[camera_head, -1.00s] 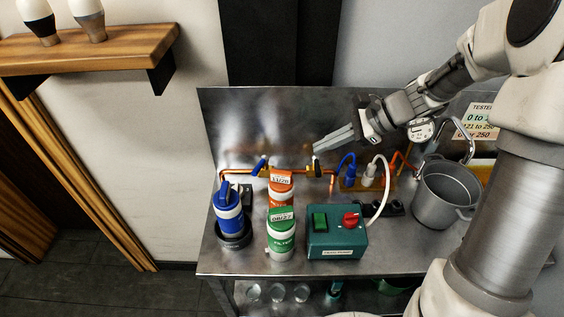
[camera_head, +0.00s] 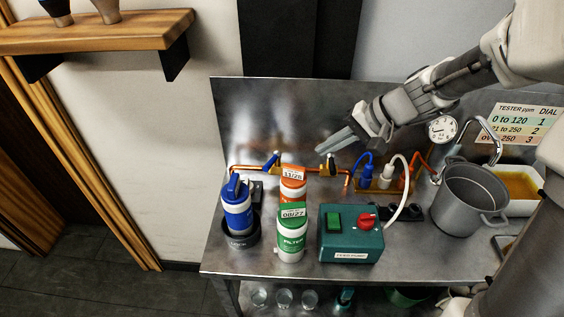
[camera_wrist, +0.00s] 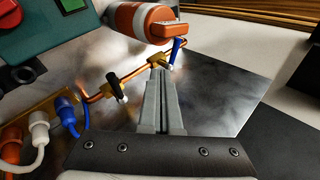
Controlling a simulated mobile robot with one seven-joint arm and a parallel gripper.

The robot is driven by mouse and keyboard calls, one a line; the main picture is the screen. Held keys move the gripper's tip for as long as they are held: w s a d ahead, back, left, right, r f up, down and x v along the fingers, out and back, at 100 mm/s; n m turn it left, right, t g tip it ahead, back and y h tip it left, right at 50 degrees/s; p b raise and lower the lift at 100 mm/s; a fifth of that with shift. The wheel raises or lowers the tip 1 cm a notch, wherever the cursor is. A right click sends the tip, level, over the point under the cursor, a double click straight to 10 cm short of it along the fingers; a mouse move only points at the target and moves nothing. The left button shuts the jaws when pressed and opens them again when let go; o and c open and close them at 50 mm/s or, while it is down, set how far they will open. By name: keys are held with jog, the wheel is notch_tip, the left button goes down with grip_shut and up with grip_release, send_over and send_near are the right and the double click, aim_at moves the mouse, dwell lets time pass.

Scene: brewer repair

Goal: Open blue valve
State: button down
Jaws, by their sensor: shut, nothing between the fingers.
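The blue valve (camera_head: 271,160) is a blue lever on the copper pipe along the bench's back panel. Its lever stands tilted. It also shows in the wrist view (camera_wrist: 178,50), just beyond and right of my fingertips. My gripper (camera_head: 321,151) is shut and empty, right of the blue valve and near the black-handled valve (camera_head: 331,163) on the same pipe. In the wrist view my gripper (camera_wrist: 160,73) points toward the blue valve's brass body. I see no clear contact with the lever.
An orange-banded filter (camera_head: 293,182) and a green-banded filter (camera_head: 292,232) stand before the pipe. A blue cartridge (camera_head: 237,208) is at left. A green pump box (camera_head: 351,235), blue and white plugs (camera_head: 366,170) and a pot (camera_head: 467,200) lie rightward. The back panel (camera_head: 290,115) is clear.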

send_near(272, 161)
jog(key=s+x, duration=0.1)
jog(key=x, duration=0.5)
jog(key=shift+f, duration=0.65)
